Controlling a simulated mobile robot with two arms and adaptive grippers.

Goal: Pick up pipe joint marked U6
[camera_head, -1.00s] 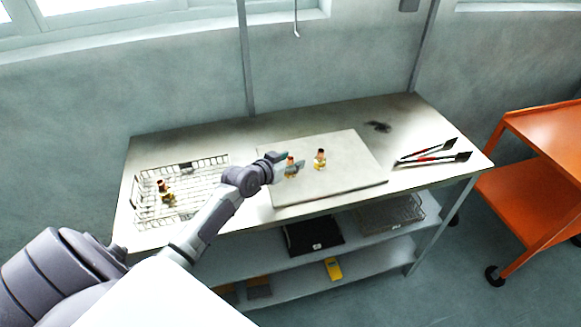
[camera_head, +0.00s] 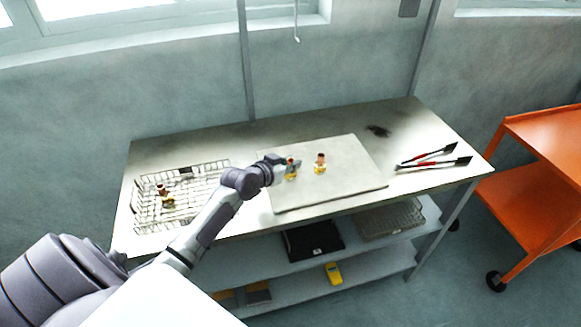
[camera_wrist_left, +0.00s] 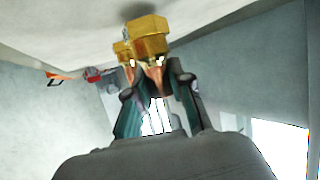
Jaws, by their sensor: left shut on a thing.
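A brass and copper pipe joint (camera_head: 292,171) stands at the left part of the pale board, and my left gripper (camera_head: 285,166) is shut on it. In the left wrist view the fingers (camera_wrist_left: 158,84) close around the copper end of this joint (camera_wrist_left: 150,42), with its yellow brass body beyond the tips. A second pipe joint (camera_head: 320,164) stands apart on the board to the right. A third pipe joint (camera_head: 165,196) is in the wire basket at the left. No U6 marking is legible on any of them. My right gripper is not in view.
The board (camera_head: 335,195) lies mid-table, with bare surface around the joints. The wire basket (camera_head: 212,165) is at the table's left. Two red-handled tools (camera_head: 425,163) lie at the right. A dark smudge (camera_head: 378,130) is behind them. An orange cart (camera_head: 545,140) stands at the right.

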